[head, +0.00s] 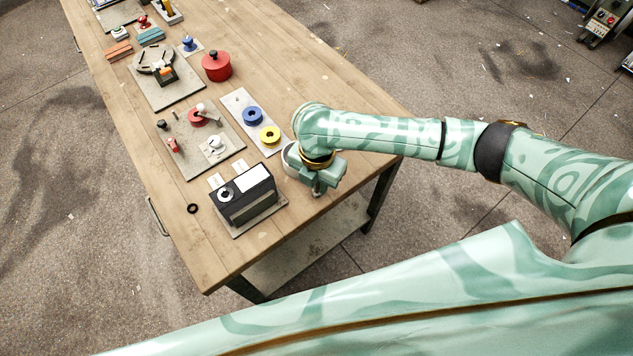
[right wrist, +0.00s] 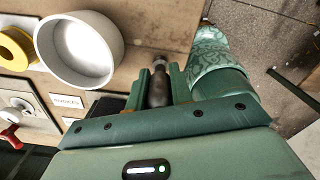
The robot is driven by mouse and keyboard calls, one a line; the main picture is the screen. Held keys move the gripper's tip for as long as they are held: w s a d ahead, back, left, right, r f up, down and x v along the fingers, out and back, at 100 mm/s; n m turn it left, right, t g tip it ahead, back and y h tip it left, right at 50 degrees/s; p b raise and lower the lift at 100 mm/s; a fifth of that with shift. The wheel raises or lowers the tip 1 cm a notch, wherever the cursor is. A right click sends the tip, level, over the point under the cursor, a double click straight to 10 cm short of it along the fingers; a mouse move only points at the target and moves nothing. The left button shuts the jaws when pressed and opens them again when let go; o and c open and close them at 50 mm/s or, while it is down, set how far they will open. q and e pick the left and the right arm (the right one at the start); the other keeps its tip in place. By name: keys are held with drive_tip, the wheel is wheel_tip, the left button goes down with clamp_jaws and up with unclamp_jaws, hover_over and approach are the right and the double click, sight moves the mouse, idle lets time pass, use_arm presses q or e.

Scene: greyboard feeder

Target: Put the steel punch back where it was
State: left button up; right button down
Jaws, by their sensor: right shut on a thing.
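My right gripper (head: 316,188) is over the near right edge of the wooden table, beside a white round cup (head: 290,158). In the right wrist view the gripper (right wrist: 160,95) is shut on a dark metal cylinder with a narrower tip, which looks like the steel punch (right wrist: 158,86). The punch lies between the two green fingers. In the head view the hand and forearm mostly hide it, and I cannot tell whether its tip touches anything. The white cup (right wrist: 78,50) shows open and empty-looking to the left of the fingers. My left gripper is out of view.
A black box (head: 245,195) stands on a grey board left of the hand. A grey board (head: 238,102) holds a blue and a yellow ring. A black ring (head: 193,208) lies alone. Other fixtures fill the table's far part; the table's front left corner is clear.

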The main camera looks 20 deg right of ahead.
drive_tip(key=shift+f, duration=0.15)
drive_tip(key=c, duration=1.2)
unclamp_jaws()
drive_tip(key=shift+c, duration=0.2)
wheel_tip(320, 180, up, 12)
drive_tip(key=p, duration=0.5)
